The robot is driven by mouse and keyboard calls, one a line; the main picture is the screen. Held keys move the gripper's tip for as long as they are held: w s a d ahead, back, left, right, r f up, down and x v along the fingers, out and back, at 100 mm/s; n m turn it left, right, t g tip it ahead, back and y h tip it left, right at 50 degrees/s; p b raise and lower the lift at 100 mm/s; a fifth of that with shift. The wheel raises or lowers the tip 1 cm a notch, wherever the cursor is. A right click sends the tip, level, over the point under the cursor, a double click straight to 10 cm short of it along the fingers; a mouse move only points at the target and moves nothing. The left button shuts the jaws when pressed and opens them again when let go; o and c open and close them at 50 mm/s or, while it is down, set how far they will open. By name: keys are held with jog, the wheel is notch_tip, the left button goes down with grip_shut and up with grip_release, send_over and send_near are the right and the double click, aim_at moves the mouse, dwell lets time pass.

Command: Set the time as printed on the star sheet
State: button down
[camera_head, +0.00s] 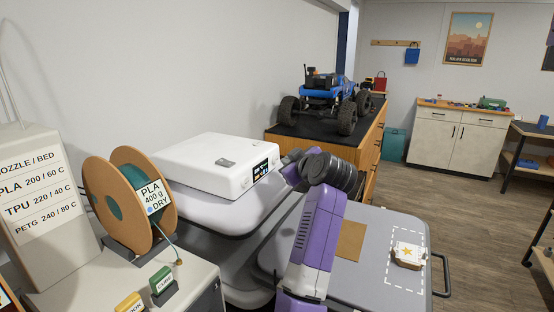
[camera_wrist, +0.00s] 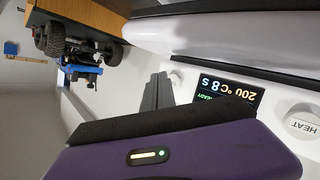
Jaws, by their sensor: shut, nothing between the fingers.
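The white heat press (camera_head: 213,163) stands left of centre in the head view, with a small display (camera_head: 260,170) on its front. In the wrist view the display (camera_wrist: 228,95) appears upside down and reads 200°C, 8 s and READY. A round HEAT button (camera_wrist: 305,127) is beside it, and another round white button (camera_wrist: 176,78) is partly hidden by my fingers. My gripper (camera_wrist: 158,92) is shut and empty, close in front of the panel; contact cannot be told. The star sheet (camera_head: 408,252), white with a gold star, lies on the grey surface at right; its print is too small to read.
A filament spool (camera_head: 127,205) and a settings board (camera_head: 35,200) stand at left. A blue RC crawler (camera_head: 325,95) sits on the wooden cabinet behind. A brown square (camera_head: 350,240) lies beside the dashed outline on the grey surface.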

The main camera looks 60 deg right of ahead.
jog(key=shift+s, duration=0.15)
jog(key=s, duration=0.2)
jog(key=s+p, duration=0.1)
jog(key=s, duration=0.2)
jog(key=shift+d, duration=0.2)
dwell(0.3)
dwell(0.9)
